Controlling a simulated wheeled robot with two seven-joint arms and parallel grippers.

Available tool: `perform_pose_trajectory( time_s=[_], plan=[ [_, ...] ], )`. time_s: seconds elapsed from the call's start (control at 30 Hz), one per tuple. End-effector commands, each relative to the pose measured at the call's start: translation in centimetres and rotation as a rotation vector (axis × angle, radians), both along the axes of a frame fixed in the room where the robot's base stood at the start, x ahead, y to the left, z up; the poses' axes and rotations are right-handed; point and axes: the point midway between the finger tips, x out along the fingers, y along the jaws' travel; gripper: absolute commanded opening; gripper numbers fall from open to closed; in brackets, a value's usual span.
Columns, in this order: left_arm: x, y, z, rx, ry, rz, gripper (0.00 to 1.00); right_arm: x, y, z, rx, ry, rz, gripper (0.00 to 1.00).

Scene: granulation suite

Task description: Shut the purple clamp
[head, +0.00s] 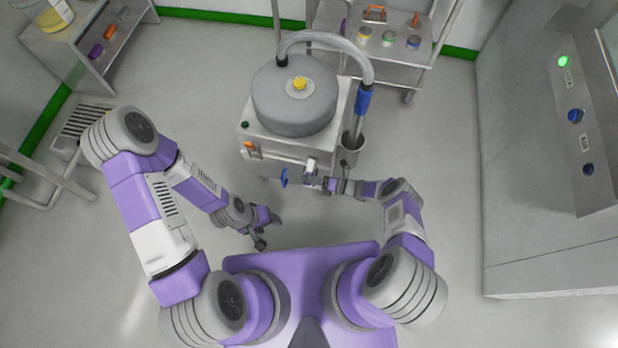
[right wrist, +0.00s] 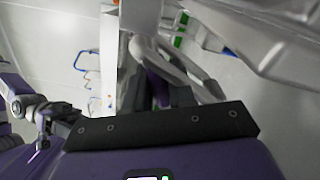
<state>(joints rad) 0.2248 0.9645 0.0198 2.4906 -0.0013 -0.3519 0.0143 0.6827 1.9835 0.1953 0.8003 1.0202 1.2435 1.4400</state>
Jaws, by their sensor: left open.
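The purple clamp (right wrist: 157,90) shows in the right wrist view as a small purple piece between the dark fingers of my right gripper (right wrist: 161,96). The fingers hide much of it, and its angle is hard to read. In the head view my right gripper (head: 316,181) is at the front of the grey-drum machine (head: 293,105), beside a pale metal fitting (head: 311,167). The clamp is too small to make out clearly there. My left gripper (head: 268,230) is open and empty, lower and to the left, apart from the machine.
A blue handle (head: 284,177) and an orange part (head: 250,147) are on the machine's front. A hose (head: 330,40) runs from its top to a blue-collared wand (head: 362,99) at its right. A cart (head: 400,52) stands behind. A control cabinet (head: 560,200) is at right.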

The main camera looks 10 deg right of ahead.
Motion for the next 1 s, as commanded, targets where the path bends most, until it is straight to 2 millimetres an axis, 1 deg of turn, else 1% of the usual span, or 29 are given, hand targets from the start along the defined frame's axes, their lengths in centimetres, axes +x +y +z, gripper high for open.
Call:
perform_pose_trajectory(
  time_s=[0.47, 0.67, 1.0],
  plan=[
    [0.0, 0.0, 0.0, 0.0, 0.0, 0.0, 0.57, -0.1, 0.0, 0.2, 0.011, 0.029, 0.0, 0.0],
    [0.0, 0.0, 0.0, 0.0, 0.0, 0.0, 0.57, -0.3, 0.0, 0.8, 0.046, 0.125, 0.0, 0.0],
    [0.0, 0.0, 0.0, 0.0, 0.0, 0.0, 0.57, -0.6, 0.1, 2.3, 0.135, 0.363, 0.001, 0.0]
  ],
)
